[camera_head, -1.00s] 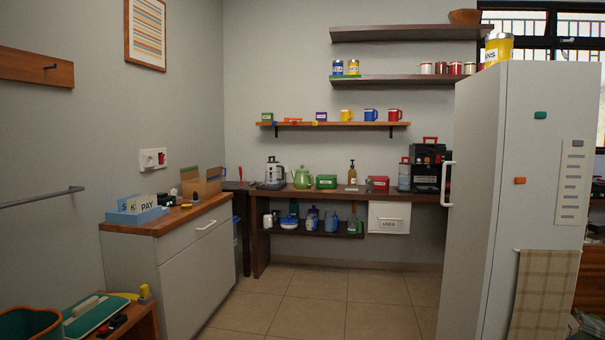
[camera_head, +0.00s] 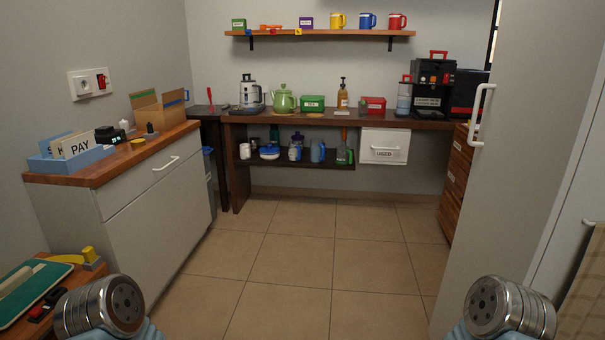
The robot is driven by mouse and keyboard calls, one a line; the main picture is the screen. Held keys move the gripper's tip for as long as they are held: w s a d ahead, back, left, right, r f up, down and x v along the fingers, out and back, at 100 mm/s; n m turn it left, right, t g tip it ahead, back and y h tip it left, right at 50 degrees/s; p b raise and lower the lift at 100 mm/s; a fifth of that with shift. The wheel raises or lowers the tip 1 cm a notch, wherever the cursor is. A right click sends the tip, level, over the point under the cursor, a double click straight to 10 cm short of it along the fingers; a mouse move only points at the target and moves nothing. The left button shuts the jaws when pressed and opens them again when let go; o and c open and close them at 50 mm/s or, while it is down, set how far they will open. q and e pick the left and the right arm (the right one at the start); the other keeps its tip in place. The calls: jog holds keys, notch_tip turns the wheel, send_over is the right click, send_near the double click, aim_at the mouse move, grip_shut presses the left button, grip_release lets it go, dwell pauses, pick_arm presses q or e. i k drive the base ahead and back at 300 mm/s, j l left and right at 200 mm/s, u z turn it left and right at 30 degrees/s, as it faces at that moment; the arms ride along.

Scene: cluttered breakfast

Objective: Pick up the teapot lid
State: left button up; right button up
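A green teapot (camera_head: 284,101) stands upright on the dark back counter, between a white-and-black kettle and a green box. Its lid (camera_head: 283,88) appears to sit on top, small and far off. My two arms show only as rounded metal joints at the bottom left and bottom right corners. Neither gripper is in view, and both arms are far from the teapot.
A grey cabinet (camera_head: 160,195) stands left, a fridge (camera_head: 530,130) right. The tiled floor (camera_head: 300,255) between is clear.

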aim_at(283, 89)
jog(key=i+u, duration=0.1)
jog(key=i, duration=0.6)
jog(key=i+l, duration=0.15)
jog(key=i, duration=0.6)
jog(key=i+l+u, duration=0.15)
jog(key=i, duration=0.55)
